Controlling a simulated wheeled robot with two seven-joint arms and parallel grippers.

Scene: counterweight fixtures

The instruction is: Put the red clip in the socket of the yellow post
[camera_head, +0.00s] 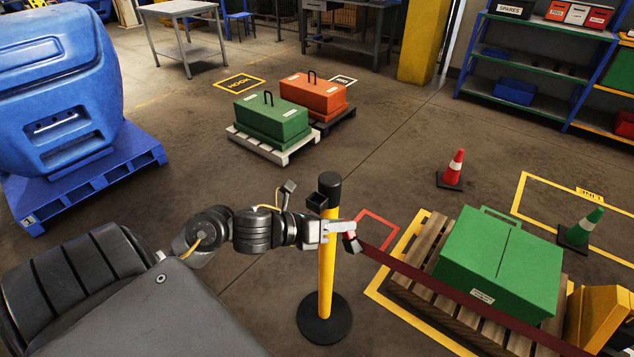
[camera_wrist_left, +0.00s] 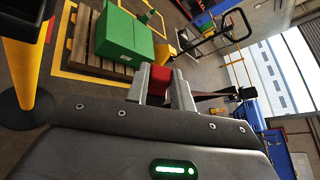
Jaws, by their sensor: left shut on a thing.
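The yellow post (camera_head: 326,275) stands upright on a round black base, with a black cap and a dark square socket (camera_head: 316,202) at its upper left side. My left gripper (camera_head: 350,238) crosses in front of the post just below the socket, its fingers to the right of the post. It is shut on the red clip (camera_wrist_left: 158,82), which sits between the fingers in the left wrist view. The clip is apart from the socket. A dark red strap (camera_head: 440,281) runs from the clip to the lower right. The yellow post (camera_wrist_left: 20,70) also shows in the left wrist view. My right gripper is not in view.
A green crate (camera_head: 500,262) sits on a wooden pallet (camera_head: 425,240) at right, under the strap's path. Traffic cones (camera_head: 453,170) stand beyond it. Green (camera_head: 270,122) and orange (camera_head: 313,97) weights stand at the back. A blue machine (camera_head: 55,90) is at left. Floor around the post is clear.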

